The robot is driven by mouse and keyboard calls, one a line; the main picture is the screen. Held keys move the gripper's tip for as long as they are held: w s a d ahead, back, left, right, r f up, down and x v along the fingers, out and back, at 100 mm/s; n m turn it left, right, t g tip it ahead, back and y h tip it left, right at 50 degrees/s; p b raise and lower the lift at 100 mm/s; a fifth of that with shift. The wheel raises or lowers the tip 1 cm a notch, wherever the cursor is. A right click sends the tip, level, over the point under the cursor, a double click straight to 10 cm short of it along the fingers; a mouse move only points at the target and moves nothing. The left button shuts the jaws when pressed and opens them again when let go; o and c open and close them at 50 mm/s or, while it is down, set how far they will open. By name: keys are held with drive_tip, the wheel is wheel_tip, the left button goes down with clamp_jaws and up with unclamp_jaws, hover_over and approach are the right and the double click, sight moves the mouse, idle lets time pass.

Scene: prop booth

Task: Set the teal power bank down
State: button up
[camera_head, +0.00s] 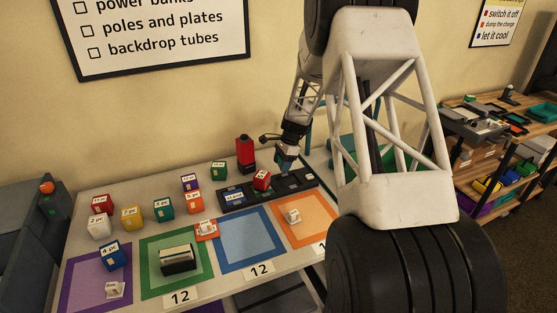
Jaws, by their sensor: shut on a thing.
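My gripper (288,151) is above the back part of the table, over the right half of a dark slotted rack (307,181). It is shut on a small teal-blue piece (284,166), which looks like the teal power bank. The piece points downward, and only a small part of it shows. I cannot tell whether its lower end touches the rack. A red cube (262,180) sits at the rack, just left of the held piece.
Several coloured cubes stand on the table's left half. A red upright device (245,153) stands behind the rack. A dark box (178,260) occupies the green square (150,285). The blue square (246,240) is largely clear. The orange square (318,233) holds a small white item (293,217).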

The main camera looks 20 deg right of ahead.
hover_over(276, 166)
drive_tip(key=d, duration=0.1)
drive_tip(key=shift+f, duration=0.4)
drive_tip(key=shift+f, duration=0.1)
drive_tip(key=shift+f, duration=1.65)
drive_tip(key=shift+f, duration=0.15)
drive_tip(key=o, duration=1.1)
drive_tip(key=v, duration=1.2)
